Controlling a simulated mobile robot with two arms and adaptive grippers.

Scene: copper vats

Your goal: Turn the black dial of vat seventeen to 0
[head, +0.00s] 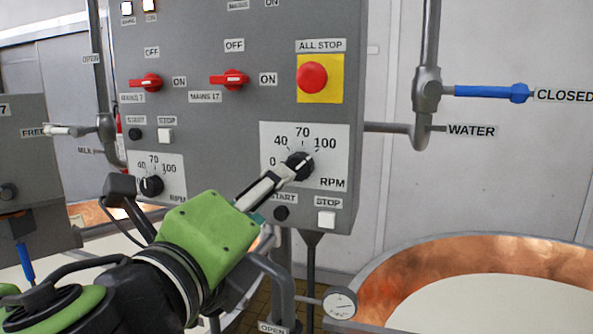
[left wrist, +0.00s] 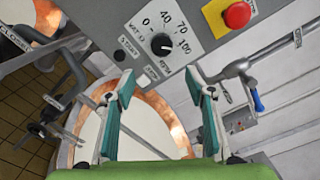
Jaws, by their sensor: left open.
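The black dial (head: 300,165) of vat seventeen sits on a white RPM plate marked 0, 40, 70 and 100, low on the grey control panel. It also shows whole in the left wrist view (left wrist: 162,44). A pale mark on it seems to point toward the 100 side, but it is small. My left gripper (head: 282,178) overlaps the dial's lower left edge in the head view. In the left wrist view the gripper (left wrist: 163,82) is open and empty, its teal-padded fingers spread apart, with the dial beyond the tips and not between them. My right gripper is not in view.
A START button (head: 281,213) and a white STOP button (head: 327,218) sit just below the dial. A red ALL STOP button (head: 312,77) is above it. A smaller black dial (head: 151,186) is at left. A copper vat (head: 400,275) stands at lower right, with a gauge (head: 340,303) beside it.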

